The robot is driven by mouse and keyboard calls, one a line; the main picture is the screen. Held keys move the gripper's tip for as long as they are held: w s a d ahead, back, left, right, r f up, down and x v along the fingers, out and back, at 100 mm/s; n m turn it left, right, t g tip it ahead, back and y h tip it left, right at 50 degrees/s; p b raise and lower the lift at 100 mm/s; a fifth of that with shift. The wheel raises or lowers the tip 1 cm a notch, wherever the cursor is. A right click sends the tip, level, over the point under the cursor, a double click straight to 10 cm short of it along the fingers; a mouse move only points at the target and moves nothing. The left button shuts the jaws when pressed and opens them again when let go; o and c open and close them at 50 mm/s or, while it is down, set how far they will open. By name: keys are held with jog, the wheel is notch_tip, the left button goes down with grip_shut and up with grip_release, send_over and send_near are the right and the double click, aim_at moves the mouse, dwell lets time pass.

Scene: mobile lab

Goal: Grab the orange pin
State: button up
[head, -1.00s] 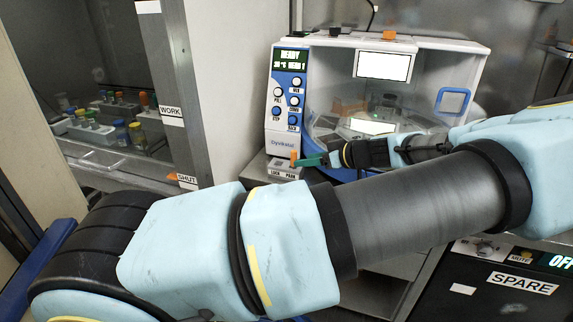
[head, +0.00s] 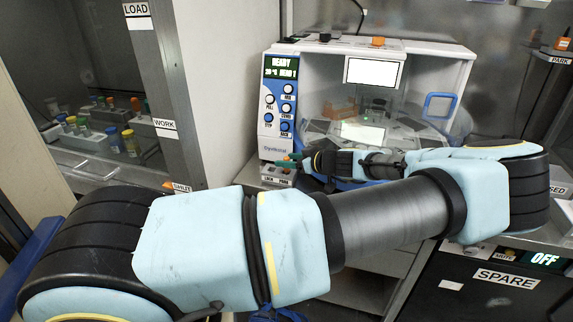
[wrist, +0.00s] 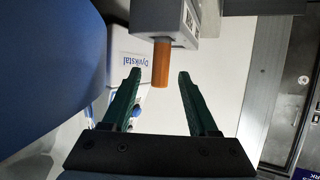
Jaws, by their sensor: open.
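The orange pin (wrist: 161,66) shows in the wrist view, sticking out of a grey block (wrist: 182,20). Its free end lies between the tips of my gripper's green fingers (wrist: 158,76), with a gap on each side. My gripper is open and holds nothing. In the head view my gripper (head: 288,162) is at the small block marked LOCK and PARK (head: 277,177), at the lower left front of the white and blue machine. The pin is small and mostly hidden there by the fingers.
The machine (head: 283,105) has a clear-fronted chamber and a display reading READY. A cabinet with racks of capped vials (head: 95,138) stands at the left, behind a grey post (head: 160,90). A black unit labelled SPARE (head: 500,278) is at the lower right.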

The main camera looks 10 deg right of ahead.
jog(key=shift+w+a+f, duration=0.3)
jog(key=shift+w, duration=0.15)
grip_shut()
dwell(0.4)
